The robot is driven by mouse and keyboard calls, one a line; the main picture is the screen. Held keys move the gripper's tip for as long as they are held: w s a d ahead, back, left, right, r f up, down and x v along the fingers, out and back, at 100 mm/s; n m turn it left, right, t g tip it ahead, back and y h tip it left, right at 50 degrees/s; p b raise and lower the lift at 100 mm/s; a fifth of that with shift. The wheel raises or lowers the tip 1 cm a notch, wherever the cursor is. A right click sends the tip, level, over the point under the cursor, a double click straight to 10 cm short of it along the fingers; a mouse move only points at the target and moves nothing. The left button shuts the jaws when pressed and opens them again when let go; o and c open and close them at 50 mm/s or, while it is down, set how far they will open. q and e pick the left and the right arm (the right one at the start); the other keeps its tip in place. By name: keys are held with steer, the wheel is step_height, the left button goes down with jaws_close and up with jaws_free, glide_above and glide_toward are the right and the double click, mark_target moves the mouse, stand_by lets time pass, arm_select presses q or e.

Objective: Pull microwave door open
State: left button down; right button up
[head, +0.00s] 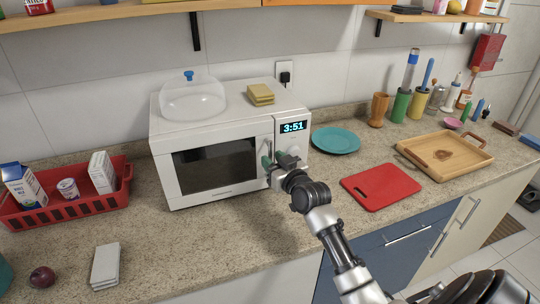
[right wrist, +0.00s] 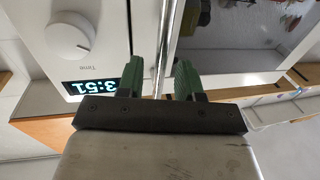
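The white microwave (head: 160,140) stands on the counter with its door (head: 215,165) closed and its clock reading 3:51. The silver vertical handle (right wrist: 165,40) runs between the two green fingers of my right gripper (right wrist: 160,80) in the right wrist view. The fingers are apart, with a visible gap on each side of the handle, so the gripper is open around it. In the head view my right gripper (head: 272,162) is at the door's right edge and hides part of the handle. My left gripper is not in view.
A glass dome (head: 193,100) and yellow sponges (head: 260,94) rest on the microwave. A red basket (head: 70,211) with cartons stands to the left. A red cutting board (head: 381,186), teal plate (head: 336,140) and wooden tray (head: 470,165) lie right. Counter in front of the microwave is mostly clear.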

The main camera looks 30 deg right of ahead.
steer(key=shift+w, duration=0.95)
steer(key=shift+c, duration=0.2)
jaws_close()
